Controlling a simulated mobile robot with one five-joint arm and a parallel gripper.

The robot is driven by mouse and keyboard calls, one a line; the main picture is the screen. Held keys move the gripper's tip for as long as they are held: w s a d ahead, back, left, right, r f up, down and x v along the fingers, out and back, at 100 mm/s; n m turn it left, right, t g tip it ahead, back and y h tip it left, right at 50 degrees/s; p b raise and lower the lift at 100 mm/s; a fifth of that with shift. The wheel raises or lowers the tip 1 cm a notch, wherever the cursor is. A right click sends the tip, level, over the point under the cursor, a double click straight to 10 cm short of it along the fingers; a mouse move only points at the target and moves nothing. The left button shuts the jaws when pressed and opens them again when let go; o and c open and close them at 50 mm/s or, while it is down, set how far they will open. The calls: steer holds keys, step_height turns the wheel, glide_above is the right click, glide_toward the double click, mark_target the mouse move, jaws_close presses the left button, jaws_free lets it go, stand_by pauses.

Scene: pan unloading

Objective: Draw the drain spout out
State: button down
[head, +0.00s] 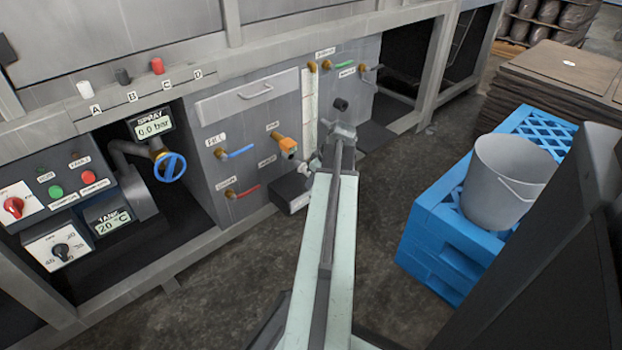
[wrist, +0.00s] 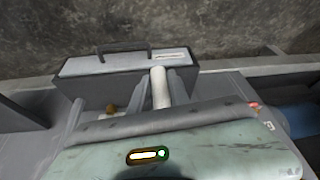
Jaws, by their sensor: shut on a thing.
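My gripper (head: 314,166) is at the lower right of the grey panel, at the far end of my outstretched arm. In the wrist view, its two dark fingers (wrist: 162,82) are shut on a pale cylindrical piece, the drain spout (wrist: 159,91). The spout's end shows between the fingertips, above a grey box with a handle. My wrist hides the rest of it, and how far it is drawn out cannot be told. In the head view, my arm and gripper largely cover this spot.
The grey box (head: 291,196) with a black handle (wrist: 124,48) sits low beside my gripper. An orange-handled valve (head: 287,145) and blue lever (head: 239,152) are close by on the panel. A grey bucket (head: 503,185) stands on blue crates (head: 432,240) at right; open floor lies between.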

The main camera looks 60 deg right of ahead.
steer(key=shift+s+a, duration=0.1)
steer(key=shift+s, duration=0.2)
step_height(320, 180, up, 7)
steer(key=p, duration=0.7)
